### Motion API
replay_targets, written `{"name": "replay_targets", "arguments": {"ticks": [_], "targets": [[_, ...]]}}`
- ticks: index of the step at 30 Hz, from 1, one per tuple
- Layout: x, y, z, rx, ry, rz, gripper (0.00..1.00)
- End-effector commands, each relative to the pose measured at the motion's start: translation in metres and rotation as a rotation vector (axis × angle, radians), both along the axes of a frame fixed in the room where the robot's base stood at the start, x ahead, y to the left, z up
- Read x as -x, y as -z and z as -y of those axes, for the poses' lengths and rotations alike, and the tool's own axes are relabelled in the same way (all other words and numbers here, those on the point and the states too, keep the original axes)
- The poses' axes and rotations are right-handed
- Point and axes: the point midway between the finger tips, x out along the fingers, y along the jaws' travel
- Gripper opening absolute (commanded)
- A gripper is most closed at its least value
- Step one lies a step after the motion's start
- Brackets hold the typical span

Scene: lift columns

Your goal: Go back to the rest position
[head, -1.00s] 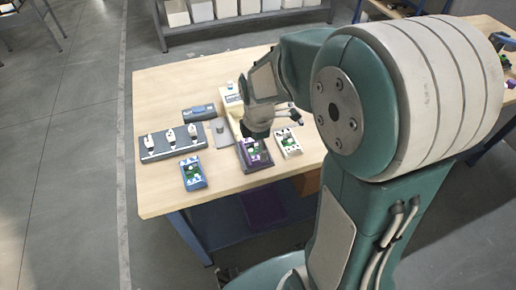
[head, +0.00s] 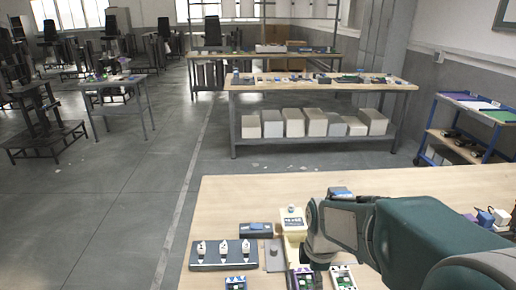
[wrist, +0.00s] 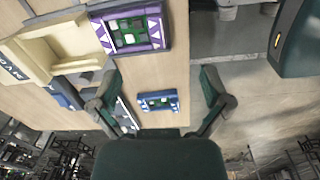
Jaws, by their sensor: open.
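My gripper (wrist: 160,98) is open in the wrist view, its two dark fingers spread wide with nothing between them. A blue-framed circuit unit (wrist: 158,101) shows beyond the gap, apart from the fingers. A purple-framed circuit unit (wrist: 131,30) lies above and left of the fingers in that view. In the head view, my teal and grey arm (head: 425,235) reaches in from the right over the workbench. The fingers are not clearly visible there. The purple unit (head: 304,279) sits below my wrist, partly cut off by the frame.
On the wooden workbench (head: 235,196) are a dark tray with several white pieces (head: 223,254), a cream device (head: 293,222) and a white-framed unit (head: 343,277). The bench's back part is clear. Behind stands another bench (head: 318,84) with bins; a blue cart (head: 470,125) is at right.

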Motion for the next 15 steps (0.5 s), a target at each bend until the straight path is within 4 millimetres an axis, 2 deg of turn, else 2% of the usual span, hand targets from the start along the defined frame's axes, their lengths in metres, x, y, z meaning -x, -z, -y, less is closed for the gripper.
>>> {"name": "replay_targets", "arguments": {"ticks": [1,6,15], "targets": [[0.006,-0.013,0.0,-0.003,0.069,0.031,0.98],[0.033,-0.049,-0.001,-0.04,0.39,0.133,0.98],[0.087,-0.096,-0.001,-0.185,0.953,0.29,0.98]]}}
